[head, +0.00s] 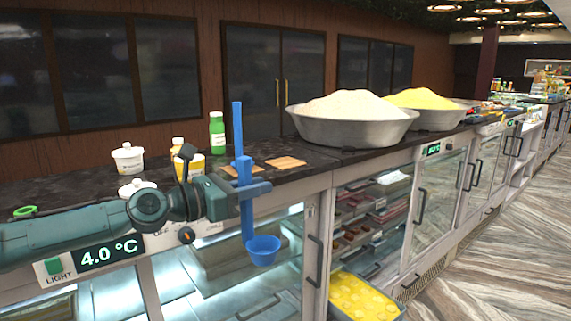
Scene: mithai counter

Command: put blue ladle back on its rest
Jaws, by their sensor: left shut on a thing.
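The blue ladle (248,215) hangs roughly upright, with its handle up and its bowl (263,250) down in front of the counter's glass front. My left gripper (250,187) is shut on the ladle's handle, in front of the counter's front edge. Two flat wooden pieces lie on the dark counter top: one (286,162) right of the handle, and one (231,171) behind it, partly hidden by the handle and gripper. I cannot tell whether either is the ladle's rest. My right gripper is out of view.
A green bottle (217,133), a yellow-labelled jar (191,166) and white lidded pots (128,158) stand left on the counter top (75,183). Large metal bowls of white (350,129) and yellow (450,119) powder stand right. A yellow-filled tray (360,298) sits low in front.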

